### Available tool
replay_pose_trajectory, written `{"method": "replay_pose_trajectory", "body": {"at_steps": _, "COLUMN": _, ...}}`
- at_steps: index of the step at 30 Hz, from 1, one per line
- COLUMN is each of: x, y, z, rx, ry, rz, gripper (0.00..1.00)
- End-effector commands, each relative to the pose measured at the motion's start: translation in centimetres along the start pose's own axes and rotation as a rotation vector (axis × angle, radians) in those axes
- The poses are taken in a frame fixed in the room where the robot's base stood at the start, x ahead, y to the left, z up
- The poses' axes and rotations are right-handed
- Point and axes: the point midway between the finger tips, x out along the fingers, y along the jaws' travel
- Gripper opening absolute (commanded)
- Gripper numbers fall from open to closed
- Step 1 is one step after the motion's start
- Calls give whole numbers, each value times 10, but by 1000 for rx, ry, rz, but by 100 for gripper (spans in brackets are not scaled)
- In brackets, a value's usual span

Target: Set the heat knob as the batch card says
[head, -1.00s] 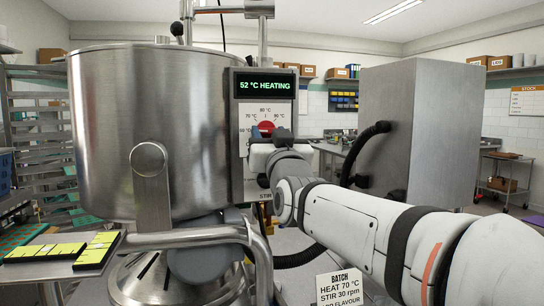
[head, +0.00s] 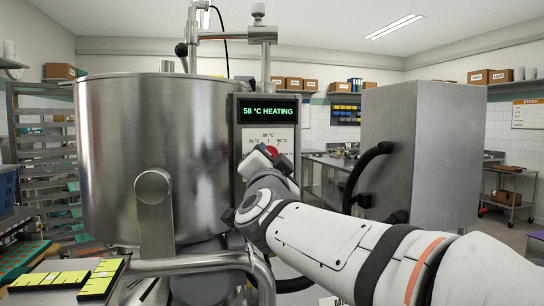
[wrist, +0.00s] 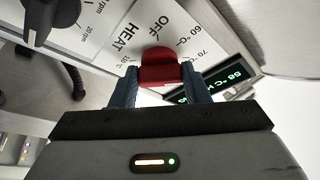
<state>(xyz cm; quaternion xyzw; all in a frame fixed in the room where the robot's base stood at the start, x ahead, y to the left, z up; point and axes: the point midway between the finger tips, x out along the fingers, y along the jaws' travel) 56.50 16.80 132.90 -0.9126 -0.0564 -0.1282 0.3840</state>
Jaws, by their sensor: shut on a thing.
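The red heat knob (head: 271,151) is on the white dial plate of the control panel. In the wrist view the knob (wrist: 160,68) sits between the two blue fingers of my gripper (wrist: 160,90), which is shut on it. OFF, HEAT, 60 °C and 70 °C marks show around it there. I cannot tell which mark the knob points at. The green display (head: 267,111) reads 58 °C HEATING. My gripper (head: 268,158) and arm hide the lower dial in the head view. Only the top edge of the batch card (head: 330,301) shows at the bottom.
A black stir knob (wrist: 42,20) with rpm marks is near the heat knob. A large steel kettle (head: 160,120) stands left of the panel. A grey cabinet (head: 420,140) with a black hose (head: 360,172) stands right.

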Motion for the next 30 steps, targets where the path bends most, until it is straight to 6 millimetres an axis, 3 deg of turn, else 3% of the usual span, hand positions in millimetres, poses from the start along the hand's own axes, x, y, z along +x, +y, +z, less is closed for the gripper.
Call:
{"method": "replay_pose_trajectory", "body": {"at_steps": 17, "x": 0, "y": -1, "z": -1, "rx": 27, "ry": 3, "rz": 10, "gripper": 19}}
{"method": "replay_pose_trajectory", "body": {"at_steps": 18, "x": 0, "y": -1, "z": -1, "rx": 27, "ry": 3, "rz": 10, "gripper": 45}}
{"method": "replay_pose_trajectory", "body": {"at_steps": 25, "x": 0, "y": 0, "z": -1, "rx": 27, "ry": 2, "rz": 11, "gripper": 64}}
{"method": "replay_pose_trajectory", "body": {"at_steps": 30, "x": 0, "y": 0, "z": -1, "rx": 27, "ry": 2, "rz": 11, "gripper": 64}}
